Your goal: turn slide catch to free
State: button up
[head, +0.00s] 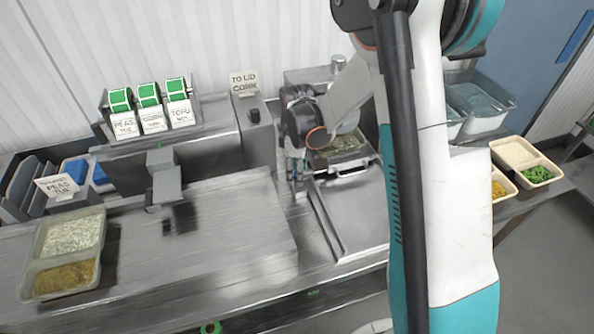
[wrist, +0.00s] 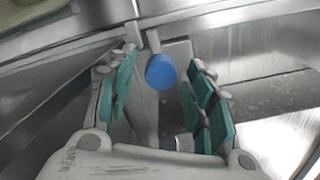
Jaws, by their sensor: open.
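A blue round knob (wrist: 160,72) on a short grey stem shows in the wrist view; it appears to be the slide catch. My gripper (wrist: 163,62) is open, with its teal-padded fingers on either side of the knob and gaps visible on both sides. In the head view, my gripper (head: 297,180) points down at the metal slide (head: 325,215), in front of the machine holding a food tray (head: 342,147). The knob is hidden there by my gripper. I cannot tell which way the catch is turned.
A two-part tray (head: 98,245) of rice and brown food sits at the left of the steel counter (head: 230,225). Label rolls (head: 149,95) and a "TO LID CORN" sign (head: 243,83) stand behind. Food trays (head: 538,174) lie at right.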

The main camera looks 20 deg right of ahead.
jog(key=c, duration=1.1)
jog(key=shift+m, duration=0.3)
jog(key=m+b, duration=0.2)
jog(key=m, duration=0.2)
jog(key=m+b, duration=0.1)
jog(key=m, duration=0.4)
jog(key=m+b, duration=0.1)
jog(key=m, duration=0.3)
jog(key=shift+m+b, duration=0.4)
jog(key=shift+m, duration=1.7)
